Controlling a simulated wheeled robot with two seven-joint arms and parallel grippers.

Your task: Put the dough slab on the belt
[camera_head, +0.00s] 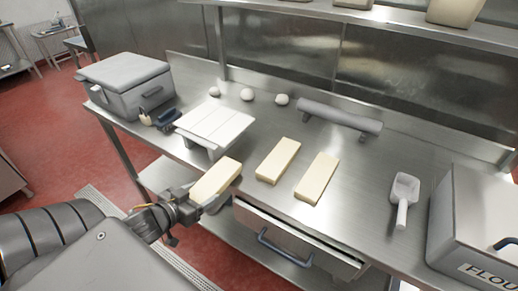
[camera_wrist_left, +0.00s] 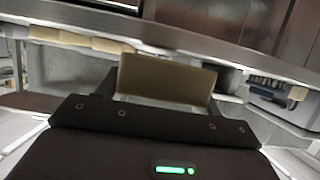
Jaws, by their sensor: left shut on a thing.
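A pale yellow dough slab (camera_head: 217,178) is held in my left gripper (camera_head: 198,198), out at the table's front edge. In the left wrist view the slab (camera_wrist_left: 167,79) stands dark beige just beyond the gripper body. Its contact with the fingertips is partly hidden. A low white slatted platform on legs (camera_head: 216,124), which looks like the belt, stands on the table behind the held slab and apart from it. Two more dough slabs lie flat on the table, one in the middle (camera_head: 278,160) and one to its right (camera_head: 317,178). My right gripper is not seen.
A grey lidded box (camera_head: 127,84) stands at the table's left end. Small dough balls (camera_head: 247,95) and a grey roller (camera_head: 340,116) lie at the back. A white scoop (camera_head: 403,195) and a flour bin (camera_head: 474,225) are at the right. A drawer (camera_head: 295,240) is below the edge.

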